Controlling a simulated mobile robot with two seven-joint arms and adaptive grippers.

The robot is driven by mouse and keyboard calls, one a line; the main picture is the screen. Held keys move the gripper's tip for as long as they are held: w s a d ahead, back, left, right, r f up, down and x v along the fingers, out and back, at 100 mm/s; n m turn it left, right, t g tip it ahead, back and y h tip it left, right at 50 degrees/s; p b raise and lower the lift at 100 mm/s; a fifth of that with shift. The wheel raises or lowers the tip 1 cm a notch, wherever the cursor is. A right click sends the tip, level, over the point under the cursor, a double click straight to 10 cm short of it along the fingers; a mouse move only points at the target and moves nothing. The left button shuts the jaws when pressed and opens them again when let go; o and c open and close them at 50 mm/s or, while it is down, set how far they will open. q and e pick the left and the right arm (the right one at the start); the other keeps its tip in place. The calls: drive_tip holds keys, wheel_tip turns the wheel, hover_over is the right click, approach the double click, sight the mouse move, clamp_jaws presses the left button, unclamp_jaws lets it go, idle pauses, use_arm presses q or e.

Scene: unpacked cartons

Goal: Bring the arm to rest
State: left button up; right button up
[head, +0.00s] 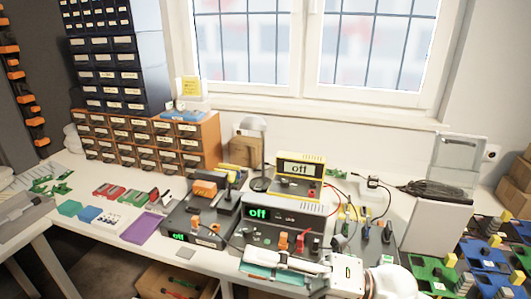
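My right gripper (285,262) is over the front edge of the workbench, at the bottom centre of the head view. My white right arm (385,282) comes in from the bottom right, and the gripper points left. A teal flat item (272,273) shows right beside the fingers; I cannot tell whether they touch it. The finger gap is too small to read. My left gripper is not in view.
The workbench (105,232) is crowded behind the gripper: a grey device reading "off" (284,213), a yellow device (300,167) and a lamp (254,127). An open cardboard box (165,278) is below the bench.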

drive_tip(key=w+d+f+m+t+h, duration=0.4)
drive_tip(key=d+f+m+t+h, duration=0.25)
drive_tip(key=m, duration=0.55)
drive_tip(key=w+d+f+m+t+h, duration=0.45)
drive_tip(key=f+m+t, duration=0.4)
drive_tip(key=m, duration=0.35)
drive_tip(key=s+d+f+m+g+h, duration=0.3)
drive_tip(key=s+d+f+m, duration=0.2)
drive_tip(key=f, duration=0.8)
drive_tip(key=s+d+f+m+g+h, duration=0.3)
drive_tip(key=s+d+f+m+h, duration=0.1)
drive_tip(key=s+f, duration=0.7)
drive_tip(key=shift+d+f+m+p, duration=0.3)
drive_tip(key=shift+d+f+m, duration=0.4)
drive_tip(key=shift+f, duration=0.2)
drive_tip(key=shift+c, duration=0.3)
drive_tip(key=shift+a, duration=0.1)
drive_tip(key=shift+c, duration=0.2)
